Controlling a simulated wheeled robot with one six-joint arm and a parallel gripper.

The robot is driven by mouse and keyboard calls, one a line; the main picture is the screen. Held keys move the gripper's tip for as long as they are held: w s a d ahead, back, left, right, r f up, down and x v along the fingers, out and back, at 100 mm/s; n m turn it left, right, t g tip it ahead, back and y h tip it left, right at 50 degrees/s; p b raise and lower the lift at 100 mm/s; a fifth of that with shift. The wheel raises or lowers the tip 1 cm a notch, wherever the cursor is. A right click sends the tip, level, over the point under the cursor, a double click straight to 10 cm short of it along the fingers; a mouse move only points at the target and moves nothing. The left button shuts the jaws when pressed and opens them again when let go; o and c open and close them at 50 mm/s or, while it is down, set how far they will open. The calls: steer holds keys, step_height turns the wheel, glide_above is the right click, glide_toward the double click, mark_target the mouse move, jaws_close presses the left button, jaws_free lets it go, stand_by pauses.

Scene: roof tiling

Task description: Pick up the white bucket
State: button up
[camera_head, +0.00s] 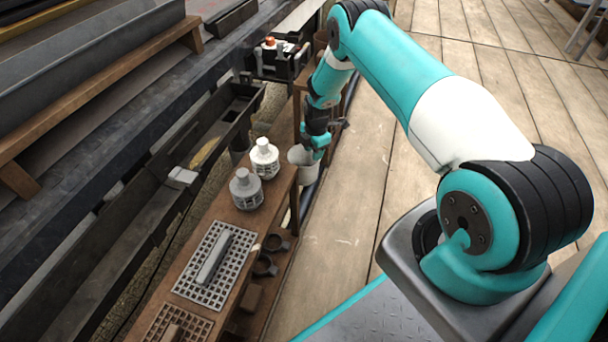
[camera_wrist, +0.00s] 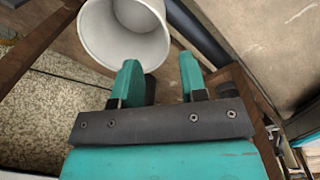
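The white bucket (camera_head: 302,158) is at the right edge of the wooden bench, just below and left of my gripper (camera_head: 318,148) in the head view. In the wrist view the bucket (camera_wrist: 98,32) is at the top, with its round mouth facing the camera. My gripper (camera_wrist: 160,72) has its two teal fingers apart, with a clear gap between them. The left finger overlaps the bucket's lower rim and the right finger is just outside its right side. I cannot tell whether either finger touches the bucket.
Two lantern-like pieces, one white (camera_head: 264,160) and one grey (camera_head: 246,190), stand on the bench (camera_head: 225,215) left of the bucket. A grid panel with a handle (camera_head: 214,264) lies nearer. A dark trough (camera_head: 120,245) runs along the left. The plank floor (camera_head: 345,215) is clear.

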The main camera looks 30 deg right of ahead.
steer(key=b, duration=0.2)
glide_above(312, 175)
step_height(312, 175, down, 5)
steer(key=shift+w+d+r, duration=0.1)
steer(key=shift+d+r, duration=0.05)
steer(key=shift+r, duration=0.05)
step_height(312, 175, down, 5)
steer(key=b, duration=0.4)
steer(key=shift+f, duration=0.15)
jaws_close()
